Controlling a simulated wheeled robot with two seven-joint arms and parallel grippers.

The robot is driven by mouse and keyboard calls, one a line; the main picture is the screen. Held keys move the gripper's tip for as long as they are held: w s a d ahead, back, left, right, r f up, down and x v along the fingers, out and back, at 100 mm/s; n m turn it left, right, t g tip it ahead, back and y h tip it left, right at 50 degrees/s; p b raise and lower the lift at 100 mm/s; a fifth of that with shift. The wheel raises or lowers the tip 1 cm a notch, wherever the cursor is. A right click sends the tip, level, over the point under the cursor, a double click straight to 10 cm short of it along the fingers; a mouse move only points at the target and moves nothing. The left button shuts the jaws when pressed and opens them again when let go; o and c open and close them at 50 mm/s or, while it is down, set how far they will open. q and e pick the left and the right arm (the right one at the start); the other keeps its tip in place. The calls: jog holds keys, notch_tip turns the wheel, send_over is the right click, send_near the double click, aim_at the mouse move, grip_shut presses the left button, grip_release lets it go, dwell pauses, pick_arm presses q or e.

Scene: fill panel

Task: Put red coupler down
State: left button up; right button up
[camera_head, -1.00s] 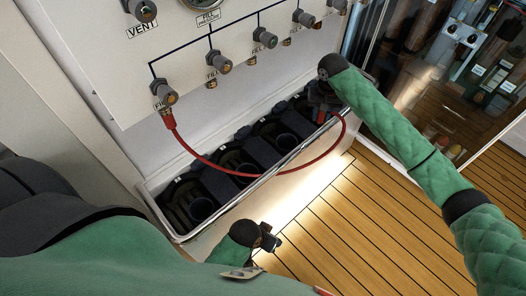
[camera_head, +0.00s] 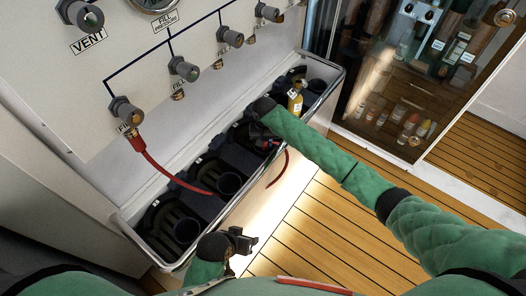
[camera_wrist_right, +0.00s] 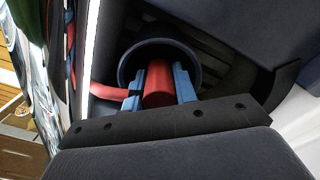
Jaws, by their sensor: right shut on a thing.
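The red coupler (camera_wrist_right: 158,84) is between the two blue fingertips of my right gripper (camera_wrist_right: 158,88) in the right wrist view. The gripper is shut on it, at the mouth of a round dark cup (camera_wrist_right: 190,58). Whether the coupler touches the cup is unclear. In the head view my right gripper (camera_head: 268,143) is low over the rack, partly hidden by its arm. A red hose (camera_head: 160,172) runs from the left fill fitting (camera_head: 127,113) into the rack and shows again beside the right gripper. My left gripper (camera_head: 242,241) is in front of the rack, apart from it; its jaw opening is unclear.
The rack (camera_head: 217,219) has a metal rim and several dark cup holders. The white panel (camera_head: 60,75) with several valves rises behind. A glass-fronted cabinet (camera_head: 395,75) is at right. The wooden floor (camera_head: 320,235) is clear.

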jog(key=shift+f, duration=2.5)
jog(key=shift+f, duration=0.1)
jog(key=o, duration=0.8)
jog(key=shift+c, duration=0.2)
notch_tip(320, 180, up, 12)
jog(key=shift+r, duration=0.1)
